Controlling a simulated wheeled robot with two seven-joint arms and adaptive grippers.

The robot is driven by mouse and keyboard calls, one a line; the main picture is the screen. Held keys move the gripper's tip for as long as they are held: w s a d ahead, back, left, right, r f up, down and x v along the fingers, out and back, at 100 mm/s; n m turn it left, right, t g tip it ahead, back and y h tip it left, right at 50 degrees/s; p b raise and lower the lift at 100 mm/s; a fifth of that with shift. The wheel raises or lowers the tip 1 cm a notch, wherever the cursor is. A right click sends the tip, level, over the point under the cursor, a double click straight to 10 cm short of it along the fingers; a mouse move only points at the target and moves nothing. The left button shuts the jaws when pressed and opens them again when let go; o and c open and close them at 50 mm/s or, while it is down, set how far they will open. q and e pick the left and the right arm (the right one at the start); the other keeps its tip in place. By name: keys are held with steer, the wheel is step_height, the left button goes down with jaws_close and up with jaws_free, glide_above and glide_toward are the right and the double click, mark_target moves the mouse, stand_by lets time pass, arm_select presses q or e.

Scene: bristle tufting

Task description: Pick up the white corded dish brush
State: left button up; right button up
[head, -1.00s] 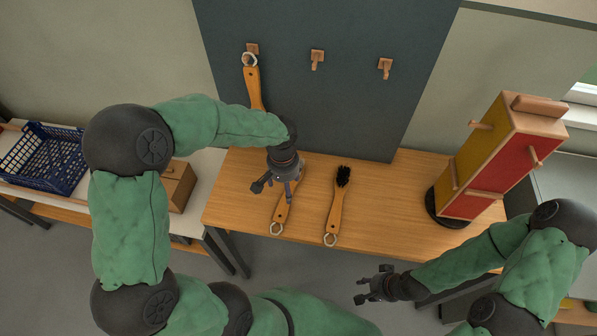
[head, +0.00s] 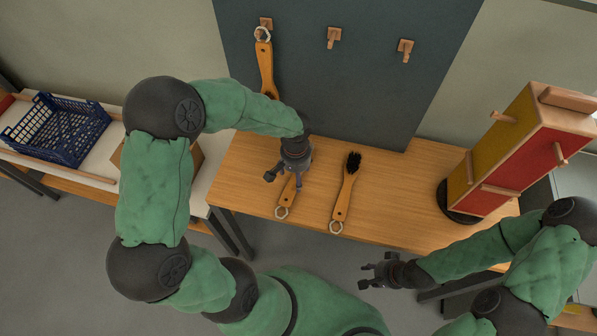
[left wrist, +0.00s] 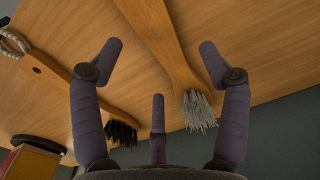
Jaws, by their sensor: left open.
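The white-bristled brush lies on the wooden table; its orange-brown handle (head: 285,197) and cord loop show below my left gripper (head: 281,178) in the head view, and its head is hidden there. In the left wrist view its pale bristles (left wrist: 198,110) and handle (left wrist: 165,35) lie beyond the open fingers of my left gripper (left wrist: 160,62), nearer the right finger. The fingers are empty; whether any touches the brush cannot be told. My right gripper (head: 370,275) appears open and empty in front of the table.
A black-bristled brush (head: 345,195) lies to the right on the table (head: 400,200). Another brush (head: 265,68) hangs from the left peg of a dark board (head: 365,90); two pegs are bare. A red and yellow pegged block (head: 520,150) stands right. A blue crate (head: 60,128) sits left.

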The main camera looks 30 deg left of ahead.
arm_select(q)
step_height(320, 180, down, 4)
steer(key=shift+r+b, duration=0.15)
steer(key=shift+b, duration=0.35)
steer(key=shift+d, duration=0.1)
steer(key=c, duration=1.3)
steer(key=shift+r, duration=0.15)
steer(key=shift+r+p, duration=0.3)
steer(key=shift+r, duration=0.25)
step_height(320, 180, up, 2)
steer(key=shift+r+p, duration=0.1)
steer(key=shift+p, duration=0.25)
steer(key=s+r+p, duration=0.1)
steer(key=s+r, duration=0.1)
steer(key=s+r+p, duration=0.1)
steer(key=s+r, duration=0.1)
steer(key=r, duration=0.1)
steer(key=shift+s+r, duration=0.1)
steer(key=shift+s, duration=0.1)
steer(key=s+r, duration=0.1)
steer(key=s, duration=0.2)
steer(key=s+r+p, duration=0.1)
steer(key=s+r, duration=0.1)
steer(key=s, duration=0.1)
steer(key=s+r+p, duration=0.1)
steer(key=s, duration=0.2)
steer(key=shift+s+d+r, duration=0.2)
steer(key=shift+s+d, duration=0.05)
steer(key=shift+s, duration=0.1)
